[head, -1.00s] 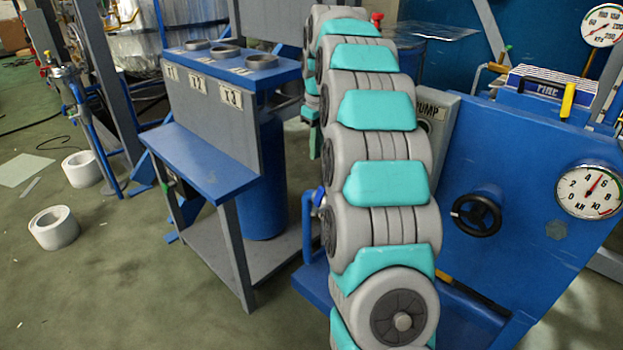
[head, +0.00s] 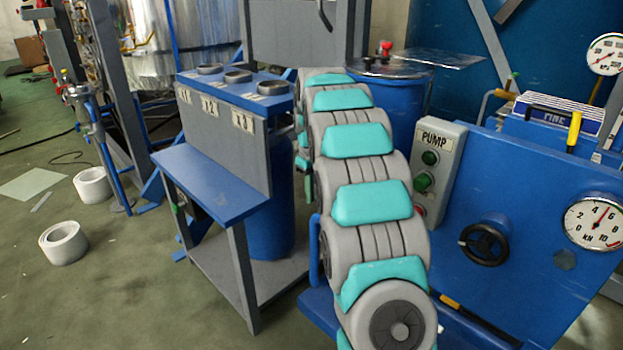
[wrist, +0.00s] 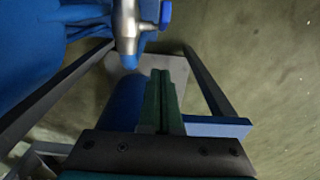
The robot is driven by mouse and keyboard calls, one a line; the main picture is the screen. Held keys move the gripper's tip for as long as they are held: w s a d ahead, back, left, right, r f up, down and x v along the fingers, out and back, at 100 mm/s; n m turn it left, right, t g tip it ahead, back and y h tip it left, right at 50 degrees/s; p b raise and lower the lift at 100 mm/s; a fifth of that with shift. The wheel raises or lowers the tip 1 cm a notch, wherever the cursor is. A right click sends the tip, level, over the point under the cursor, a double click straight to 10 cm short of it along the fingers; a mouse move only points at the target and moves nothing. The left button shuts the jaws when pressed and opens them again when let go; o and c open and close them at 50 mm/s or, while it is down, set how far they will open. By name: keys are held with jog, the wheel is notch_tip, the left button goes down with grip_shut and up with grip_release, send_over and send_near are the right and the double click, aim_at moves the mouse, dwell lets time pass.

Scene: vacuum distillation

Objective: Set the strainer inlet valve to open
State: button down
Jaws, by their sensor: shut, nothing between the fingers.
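My gripper (wrist: 160,95) shows in the wrist view with its dark green fingers together and nothing between them. A metal valve-like fitting (wrist: 126,30) with a blue handle (wrist: 165,14) is above the fingertips in that view, apart from them. I cannot tell for sure that it is the strainer inlet valve, nor its setting. In the head view my own arm hides much of the middle, and I cannot make out the gripper or this fitting clearly.
A grey and blue stand (head: 205,186) with labelled holders is left of my arm. A blue panel (head: 535,195) with a black handwheel (head: 484,244), a gauge (head: 594,223) and a PUMP button box (head: 437,170) is right. White rings (head: 63,242) lie on open floor.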

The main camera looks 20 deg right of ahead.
jog(key=shift+s+d+f, duration=0.35)
jog(key=shift+s+f, duration=0.3)
jog(key=shift+s, duration=0.25)
jog(key=shift+s+d+f, duration=0.3)
jog(key=shift+s+f, duration=0.35)
jog(key=shift+s, duration=0.25)
jog(key=shift+s+f, duration=0.1)
